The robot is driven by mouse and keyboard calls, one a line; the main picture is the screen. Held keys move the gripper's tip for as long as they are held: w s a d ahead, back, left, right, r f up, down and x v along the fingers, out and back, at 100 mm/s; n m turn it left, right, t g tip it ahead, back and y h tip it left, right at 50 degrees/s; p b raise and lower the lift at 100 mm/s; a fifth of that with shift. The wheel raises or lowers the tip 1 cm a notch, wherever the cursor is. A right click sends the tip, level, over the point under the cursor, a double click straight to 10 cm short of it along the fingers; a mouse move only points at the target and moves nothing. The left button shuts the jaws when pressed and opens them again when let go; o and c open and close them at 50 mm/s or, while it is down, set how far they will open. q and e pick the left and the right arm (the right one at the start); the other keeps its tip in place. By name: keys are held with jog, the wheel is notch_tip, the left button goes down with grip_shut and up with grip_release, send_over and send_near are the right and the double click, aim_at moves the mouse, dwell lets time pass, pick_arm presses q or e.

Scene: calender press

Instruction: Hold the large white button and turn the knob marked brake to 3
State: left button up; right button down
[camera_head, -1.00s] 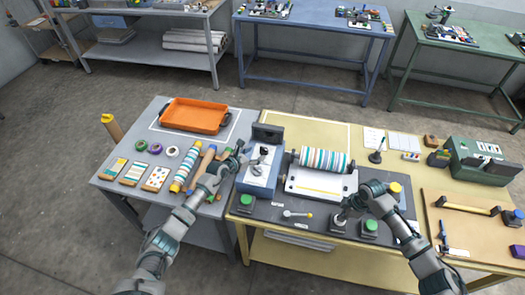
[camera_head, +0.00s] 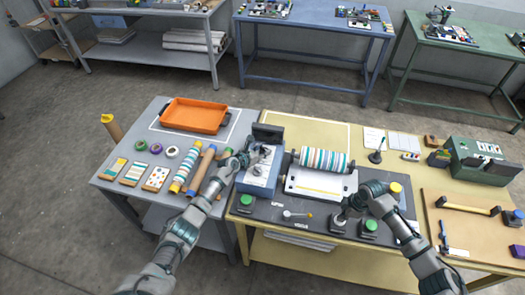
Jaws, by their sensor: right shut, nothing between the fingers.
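A blue-grey box (camera_head: 256,182) with a pale top stands at the left end of the calender press. My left gripper (camera_head: 260,158) is at its top, over small controls; any knob there is largely hidden and no label can be read. I cannot tell whether its fingers are open or touch anything. My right gripper (camera_head: 341,214) is shut with nothing between its fingers. It points down over a dark button block (camera_head: 338,227) at the press's front; the button on top is mostly covered, and contact cannot be told.
Green buttons stand at left (camera_head: 246,201) and right (camera_head: 370,225) of the press. A striped roller (camera_head: 322,160) is behind. Rolls and an orange tray (camera_head: 195,115) occupy the grey table at left.

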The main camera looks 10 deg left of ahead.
pick_arm(q)
jog(key=shift+c, duration=0.7)
jog(key=shift+d+f, duration=0.1)
jog(key=shift+f, duration=0.05)
jog(key=shift+s+n+y, duration=0.1)
jog(key=shift+n+y, duration=0.4)
jog(key=shift+y, duration=0.1)
jog(key=o, duration=1.1)
jog(key=shift+o, duration=0.2)
jog(key=v, duration=1.2)
jog(key=shift+s+f, duration=0.15)
